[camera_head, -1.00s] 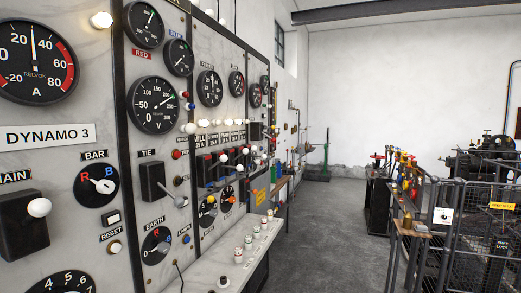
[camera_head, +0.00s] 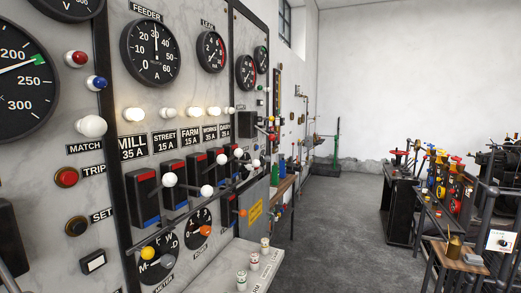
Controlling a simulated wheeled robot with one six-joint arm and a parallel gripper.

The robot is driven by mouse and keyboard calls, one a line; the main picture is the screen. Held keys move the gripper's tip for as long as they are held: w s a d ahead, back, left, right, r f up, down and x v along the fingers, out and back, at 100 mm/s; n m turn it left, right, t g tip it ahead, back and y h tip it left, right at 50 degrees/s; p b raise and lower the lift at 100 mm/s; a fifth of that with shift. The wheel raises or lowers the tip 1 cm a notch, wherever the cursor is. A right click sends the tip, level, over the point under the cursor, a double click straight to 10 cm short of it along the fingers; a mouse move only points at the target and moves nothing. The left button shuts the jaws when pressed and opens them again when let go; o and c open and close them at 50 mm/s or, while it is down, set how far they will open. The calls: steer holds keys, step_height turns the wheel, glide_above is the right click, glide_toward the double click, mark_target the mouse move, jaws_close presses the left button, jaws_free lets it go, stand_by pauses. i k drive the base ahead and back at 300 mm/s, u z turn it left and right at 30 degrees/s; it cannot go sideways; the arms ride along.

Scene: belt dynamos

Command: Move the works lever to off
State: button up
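The works label (camera_head: 210,132) is on the feeder panel, fourth in the row after mill, street and farm. Under it is a black switch (camera_head: 216,163) with red above and blue below, part of a row of like switches. White ball knobs stick out from this row on levers; one knob (camera_head: 238,153) sits higher than some others (camera_head: 207,190). The levers overlap at this slant, so I cannot tell surely which knob is the works one or its position. A lit lamp (camera_head: 214,111) is above the label. My gripper is not in view.
The feeder gauge (camera_head: 151,53) is above the row. Below it are dials with yellow and orange knobs (camera_head: 147,253) and a pale ledge (camera_head: 215,268) with small pots. The grey aisle floor (camera_head: 330,230) is clear. Machinery and a small wooden stand (camera_head: 455,256) are at right.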

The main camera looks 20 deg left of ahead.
mark_target(239, 152)
steer(key=u, duration=0.2)
steer(key=i, duration=0.85)
steer(key=u, duration=1.3)
steer(key=i, duration=0.7)
steer(key=u, duration=0.7)
